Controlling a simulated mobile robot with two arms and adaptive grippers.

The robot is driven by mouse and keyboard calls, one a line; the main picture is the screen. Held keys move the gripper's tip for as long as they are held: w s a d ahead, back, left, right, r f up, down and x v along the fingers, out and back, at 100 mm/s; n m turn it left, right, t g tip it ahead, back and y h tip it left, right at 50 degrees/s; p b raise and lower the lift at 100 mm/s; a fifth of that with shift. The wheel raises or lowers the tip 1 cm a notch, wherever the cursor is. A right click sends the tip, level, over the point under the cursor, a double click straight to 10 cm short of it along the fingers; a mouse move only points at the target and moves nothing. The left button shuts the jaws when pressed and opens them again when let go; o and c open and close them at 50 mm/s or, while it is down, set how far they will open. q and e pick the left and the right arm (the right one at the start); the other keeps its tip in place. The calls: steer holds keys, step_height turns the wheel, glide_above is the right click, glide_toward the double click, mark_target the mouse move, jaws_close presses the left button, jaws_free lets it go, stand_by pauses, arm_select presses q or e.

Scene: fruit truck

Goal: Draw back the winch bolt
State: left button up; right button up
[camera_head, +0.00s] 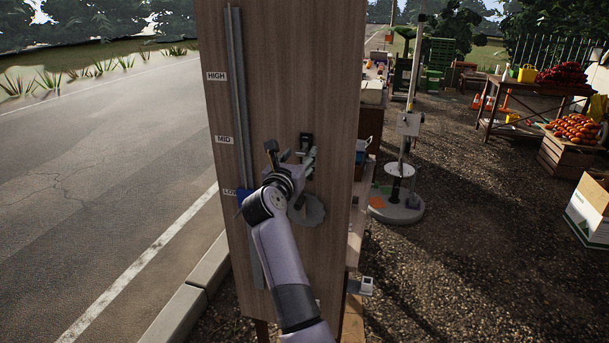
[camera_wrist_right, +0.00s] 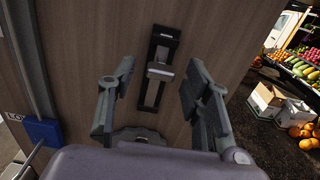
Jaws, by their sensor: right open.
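A tall wooden panel (camera_head: 285,70) stands in front of me. The winch bolt (camera_wrist_right: 160,72), a light grey block on an upright black slotted plate, is fixed to its face; the plate's top (camera_head: 306,138) shows just past my gripper in the head view. My right gripper (camera_head: 291,154) is open and empty in front of the panel. In the right wrist view its fingers stand on either side of the bolt, with no contact visible. A grey round winch plate (camera_head: 312,212) is below, partly hidden by my arm. My left gripper is not in view.
A vertical metal rail (camera_head: 238,95) with HIGH, MID and LOW labels runs left of the bolt, with a blue slider (camera_wrist_right: 42,132) at LOW. Right of the panel are a round-based post (camera_head: 410,212), fruit crates (camera_head: 560,157) and open gravel.

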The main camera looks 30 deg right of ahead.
steer(key=shift+v, duration=2.4)
steer(key=w+a+f+n+t+y, duration=0.1)
steer(key=a+f+n+t+y, duration=0.2)
steer(key=f+n, duration=0.8)
steer(key=w+a+f+n+t+y, duration=0.1)
steer(key=a+f+n+t+y, duration=0.1)
steer(key=a+f+n, duration=0.65)
steer(key=s+a+f+n+g+y, duration=0.1)
steer(key=s+a+f+n+y, duration=0.25)
steer(key=f, duration=0.75)
steer(key=s+f+n+g+y, duration=0.1)
steer(key=s+f+n+y, duration=0.1)
steer(key=s+f+n, duration=0.65)
steer(key=s+a+f+n+g+y, duration=0.1)
steer(key=a+f+n+y, duration=0.2)
steer(key=f, duration=1)
steer(key=s+f+n+g+y, duration=0.1)
steer(key=s+f+n+g, duration=0.6)
steer(key=s+f, duration=1.05)
steer(key=s+d+f+n+g, duration=0.2)
steer(key=s+f+n+g, duration=0.1)
steer(key=s, duration=1.1)
steer(key=s+d+f+n+g, duration=0.2)
steer(key=s+f+n, duration=0.2)
steer(key=s, duration=1)
steer(key=shift+s+g+h+b, duration=0.2)
steer(key=shift+g+h+b, duration=0.1)
steer(key=shift+g+h, duration=0.15)
